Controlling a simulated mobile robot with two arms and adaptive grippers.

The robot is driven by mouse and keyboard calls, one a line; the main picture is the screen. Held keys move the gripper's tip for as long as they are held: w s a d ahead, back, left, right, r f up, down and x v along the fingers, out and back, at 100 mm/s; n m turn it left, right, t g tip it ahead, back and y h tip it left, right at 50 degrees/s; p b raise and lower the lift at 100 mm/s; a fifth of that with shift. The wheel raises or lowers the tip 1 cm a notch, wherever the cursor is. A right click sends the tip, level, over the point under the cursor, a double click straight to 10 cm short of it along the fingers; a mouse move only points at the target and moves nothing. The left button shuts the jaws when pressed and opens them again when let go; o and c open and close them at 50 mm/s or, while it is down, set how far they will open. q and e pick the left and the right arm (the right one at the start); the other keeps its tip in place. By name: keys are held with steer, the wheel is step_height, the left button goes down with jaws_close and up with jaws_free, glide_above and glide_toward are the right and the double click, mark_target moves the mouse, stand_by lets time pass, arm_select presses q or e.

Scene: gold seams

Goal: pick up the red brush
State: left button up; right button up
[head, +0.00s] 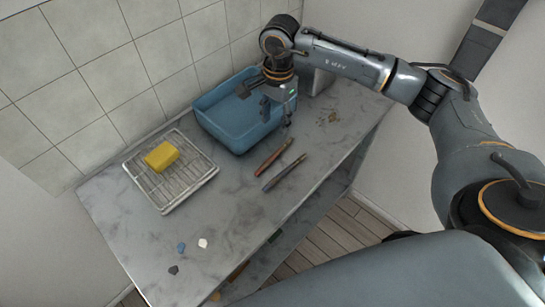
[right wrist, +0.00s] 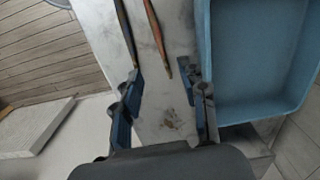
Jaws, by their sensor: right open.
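The red brush (head: 273,157) lies flat on the grey marble counter (head: 235,205), in front of the blue basin (head: 233,112). In the right wrist view the red brush (right wrist: 156,38) runs down from the top edge, with its pointed lower end just beyond the space between my fingers. My right gripper (head: 280,112) is above the counter by the basin's right side, open and empty. In the right wrist view the two fingers of my right gripper (right wrist: 160,82) are wide apart. My left gripper is not in view.
A dark brush (head: 284,174) lies beside the red one, on the counter's front-edge side. A yellow sponge (head: 161,156) sits on a wire rack (head: 182,188) at left. Small dark, blue and white pieces (head: 203,243) lie at the near end. Brown crumbs (head: 328,118) lie at right.

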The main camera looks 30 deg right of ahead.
steer(key=p, duration=0.2)
glide_above(275, 154)
steer(key=d, duration=0.1)
step_height(275, 154, down, 8)
steer(key=f+p, duration=0.1)
steer(key=f, duration=0.1)
steer(key=a+f+p, duration=0.1)
steer(key=f, duration=0.1)
steer(key=shift+w+f, duration=0.1)
steer(key=shift+f, duration=0.65)
steer(key=shift+c, duration=0.5)
jaws_close()
